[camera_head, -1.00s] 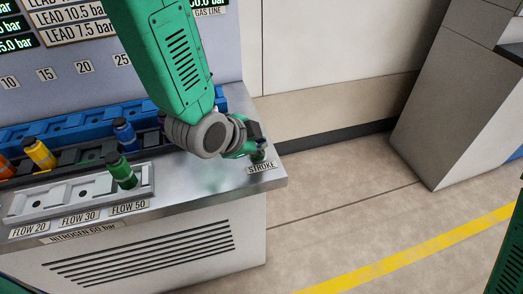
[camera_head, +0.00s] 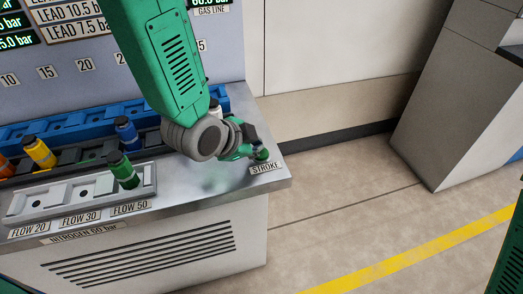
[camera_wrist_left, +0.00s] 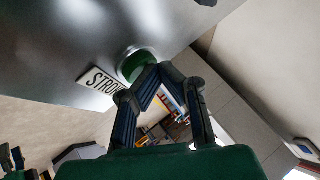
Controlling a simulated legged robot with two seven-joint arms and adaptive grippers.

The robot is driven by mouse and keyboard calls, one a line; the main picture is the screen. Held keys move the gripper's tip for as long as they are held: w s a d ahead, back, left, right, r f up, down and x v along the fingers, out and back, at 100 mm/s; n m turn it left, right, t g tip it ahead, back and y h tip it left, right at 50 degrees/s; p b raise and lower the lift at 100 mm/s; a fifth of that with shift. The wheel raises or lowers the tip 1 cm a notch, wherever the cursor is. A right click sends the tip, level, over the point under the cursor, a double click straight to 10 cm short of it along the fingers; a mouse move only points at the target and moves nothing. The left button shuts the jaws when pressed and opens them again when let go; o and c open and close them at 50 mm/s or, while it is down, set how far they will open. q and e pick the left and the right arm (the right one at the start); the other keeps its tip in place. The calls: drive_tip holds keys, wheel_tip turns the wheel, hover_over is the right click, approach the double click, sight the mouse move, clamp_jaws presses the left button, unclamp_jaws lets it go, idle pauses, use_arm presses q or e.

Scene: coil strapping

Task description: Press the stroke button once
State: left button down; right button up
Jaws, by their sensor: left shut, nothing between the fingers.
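The green stroke button (camera_head: 262,154) stands at the right front corner of the metal console top, behind the STROKE label (camera_head: 265,168). In the left wrist view the round green button (camera_wrist_left: 136,66) sits in a pale ring beside its label (camera_wrist_left: 98,80). My left gripper (camera_head: 256,149) is shut and empty, low at the button. In the wrist view its fingertips (camera_wrist_left: 160,70) meet and overlap the button's edge. I cannot tell whether they touch or press it. My right gripper is not in view.
A grey tray (camera_head: 80,196) with a green-bodied cylinder (camera_head: 123,170) lies left of my arm. Behind it are a blue rack (camera_head: 75,128), a yellow cylinder (camera_head: 39,152) and a blue cylinder (camera_head: 126,133). Open floor (camera_head: 345,210) lies right of the console edge.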

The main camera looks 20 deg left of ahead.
use_arm(q)
drive_tip(key=shift+a+f, duration=0.2)
drive_tip(key=shift+d, duration=0.5)
drive_tip(key=shift+a+r, duration=0.1)
drive_tip(key=shift+r, duration=0.05)
drive_tip(key=shift+r+p, duration=0.5)
drive_tip(key=shift+p, duration=0.1)
drive_tip(key=shift+r, duration=0.2)
drive_tip(key=shift+d, duration=0.25)
